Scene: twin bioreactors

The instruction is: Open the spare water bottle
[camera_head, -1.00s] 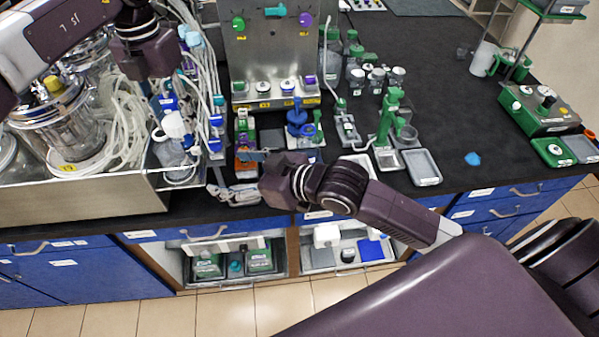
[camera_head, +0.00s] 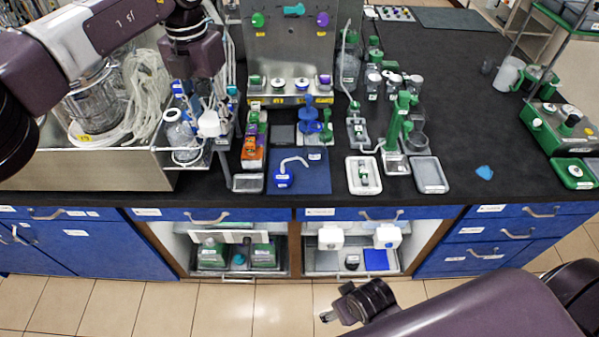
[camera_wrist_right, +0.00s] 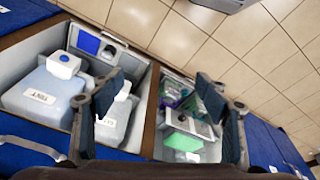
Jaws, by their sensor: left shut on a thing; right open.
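A clear bottle (camera_head: 180,134) stands in a metal side holder at the steel tray's right end; I take it for the spare water bottle, though its label is unreadable. Its top looks uncovered. My left gripper (camera_head: 206,108) points down just right of it, shut on a white cap (camera_head: 209,123). The cap appears apart from the bottle; fingers and tubing partly hide it. My right gripper (camera_head: 328,315) is low in front of the cabinets; the right wrist view shows it open and empty (camera_wrist_right: 160,88).
Open cabinet bays hold white-capped jugs (camera_wrist_right: 46,92) and green-labelled boxes (camera_head: 263,254). A blue mat (camera_head: 312,180) carries a tubed blue cap. An orange box (camera_head: 253,152) and a steel panel (camera_head: 292,45) stand right of my left gripper. Tubing crowds the tray. The floor is clear.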

